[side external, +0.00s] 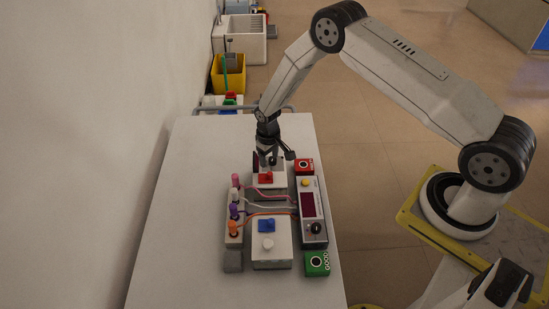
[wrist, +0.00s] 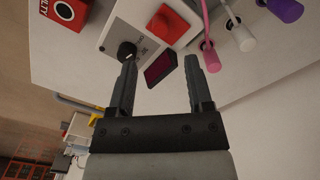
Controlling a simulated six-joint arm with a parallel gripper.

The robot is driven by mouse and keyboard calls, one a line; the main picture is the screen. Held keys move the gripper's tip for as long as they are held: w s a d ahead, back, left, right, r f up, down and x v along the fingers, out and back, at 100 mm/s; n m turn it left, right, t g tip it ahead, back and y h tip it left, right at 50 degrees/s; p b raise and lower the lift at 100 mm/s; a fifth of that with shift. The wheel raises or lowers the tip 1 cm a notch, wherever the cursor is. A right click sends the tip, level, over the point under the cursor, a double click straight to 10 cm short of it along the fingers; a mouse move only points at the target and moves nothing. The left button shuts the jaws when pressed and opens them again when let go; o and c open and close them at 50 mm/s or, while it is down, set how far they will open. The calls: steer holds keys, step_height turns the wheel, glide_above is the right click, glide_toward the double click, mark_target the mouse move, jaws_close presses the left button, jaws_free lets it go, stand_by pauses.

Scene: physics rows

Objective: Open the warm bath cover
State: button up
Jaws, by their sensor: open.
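A white box with a red block on top (side external: 266,179), which I take to be the warm bath cover, sits at the far end of the device group in the side view. In the wrist view the red block (wrist: 168,24) lies on a white panel beside a black knob (wrist: 127,52). A second white box carries a blue block (side external: 267,225) and a pale knob. My gripper (side external: 267,160) points down close above the far part of the red-block box. In the wrist view its fingers (wrist: 166,62) are apart with nothing held; a dark reddish panel shows between them.
A rack with pink, white, purple and orange plugs (side external: 234,211) stands left, cables crossing right. A grey meter with a dark red screen (side external: 311,213) stands right, between a red box (side external: 304,167) and a green box (side external: 317,264). The white table (side external: 178,210) is clear at left.

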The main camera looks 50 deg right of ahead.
mark_target(269, 173)
steer(key=shift+f, duration=3.75)
jaws_close()
